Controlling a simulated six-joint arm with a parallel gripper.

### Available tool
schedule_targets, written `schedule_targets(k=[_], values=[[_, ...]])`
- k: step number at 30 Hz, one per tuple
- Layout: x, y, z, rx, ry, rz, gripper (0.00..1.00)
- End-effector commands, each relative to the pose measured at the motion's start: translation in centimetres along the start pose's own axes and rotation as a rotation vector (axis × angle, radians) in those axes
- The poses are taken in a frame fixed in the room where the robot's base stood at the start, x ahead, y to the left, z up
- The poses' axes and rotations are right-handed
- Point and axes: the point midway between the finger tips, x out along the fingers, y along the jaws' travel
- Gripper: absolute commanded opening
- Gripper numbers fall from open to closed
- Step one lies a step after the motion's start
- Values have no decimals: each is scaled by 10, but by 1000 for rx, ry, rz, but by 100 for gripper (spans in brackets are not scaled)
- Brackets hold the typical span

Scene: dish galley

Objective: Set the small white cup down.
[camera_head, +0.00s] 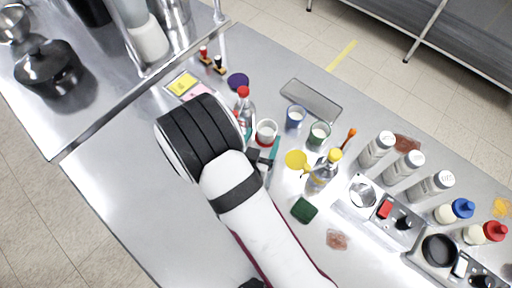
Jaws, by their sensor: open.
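The small white cup (266,133), with a reddish inside or band, stands upright on the steel counter (130,190), near the middle of the head view. My gripper (268,153), with dark parts and teal edges, is open at the cup's near side. My arm hides part of the gripper, so I cannot tell whether the fingers touch the cup or stand around it.
A red-capped bottle (244,107) stands close left of the cup. A blue cup (295,117), a green cup (319,136) and a yellow-capped bottle (321,175) are to the right. A yellow disc (295,159) lies nearby. The counter's left front is clear.

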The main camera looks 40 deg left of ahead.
Motion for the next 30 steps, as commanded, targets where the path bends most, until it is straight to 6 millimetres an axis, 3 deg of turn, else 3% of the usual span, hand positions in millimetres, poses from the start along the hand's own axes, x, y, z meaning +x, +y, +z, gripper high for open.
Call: schedule_targets(k=[6,9,14,22,26,28,30], values=[[-58,-2,0,-3,0,-6,82],[-75,-1,0,-2,1,-5,82],[-85,0,0,-1,0,-1,82],[-82,2,-1,28,-16,9,82],[-58,20,-19,351,-198,81,82],[-47,35,-44,611,-345,105,82],[-48,56,-76,826,-472,103,82]])
